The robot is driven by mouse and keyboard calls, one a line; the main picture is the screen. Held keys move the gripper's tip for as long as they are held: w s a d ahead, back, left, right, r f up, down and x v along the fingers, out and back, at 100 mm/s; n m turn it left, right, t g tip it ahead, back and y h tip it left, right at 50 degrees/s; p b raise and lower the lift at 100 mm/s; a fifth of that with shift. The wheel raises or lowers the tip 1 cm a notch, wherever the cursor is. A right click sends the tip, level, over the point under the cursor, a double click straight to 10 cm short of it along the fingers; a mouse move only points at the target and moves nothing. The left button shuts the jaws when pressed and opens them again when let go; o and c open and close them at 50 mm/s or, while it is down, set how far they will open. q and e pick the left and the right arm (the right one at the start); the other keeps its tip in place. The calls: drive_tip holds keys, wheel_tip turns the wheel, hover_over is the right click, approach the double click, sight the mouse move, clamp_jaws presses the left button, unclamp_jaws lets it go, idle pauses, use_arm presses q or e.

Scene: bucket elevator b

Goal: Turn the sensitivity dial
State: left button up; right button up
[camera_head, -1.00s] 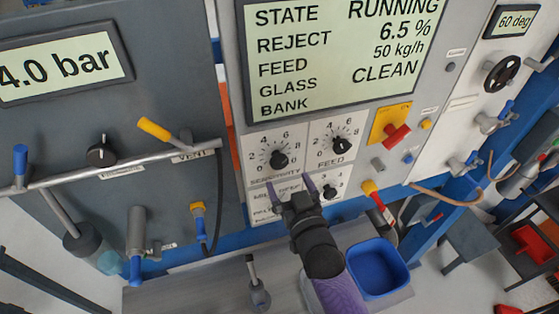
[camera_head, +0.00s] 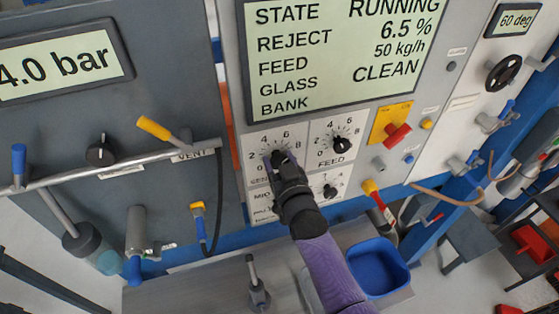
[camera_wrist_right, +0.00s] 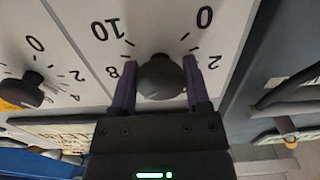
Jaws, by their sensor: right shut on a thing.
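The sensitivity dial (camera_wrist_right: 160,78) is a round black knob on a white panel with a printed number scale, seen in the right wrist view. In the head view the dial (camera_head: 279,157) is mostly covered by my right gripper. My right gripper (camera_head: 280,164) has its two purple fingers on either side of the knob and is shut on it. In the right wrist view the fingers of my right gripper (camera_wrist_right: 160,85) flank the knob left and right. The dial's pointer cannot be made out. My left gripper is not in view.
The feed dial (camera_head: 341,145) is close on the right, with a smaller knob (camera_head: 329,191) below it. A screen (camera_head: 340,60) is above. A red handle on a yellow plate (camera_head: 393,130) is further right. A blue bin (camera_head: 378,268) stands below.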

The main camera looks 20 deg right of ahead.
drive_tip(key=shift+c, duration=1.4)
drive_tip(key=m, duration=0.2)
drive_tip(key=shift+m, duration=0.3)
drive_tip(key=o, duration=1.3)
drive_tip(key=s, duration=1)
drive_tip(key=shift+d, duration=0.15)
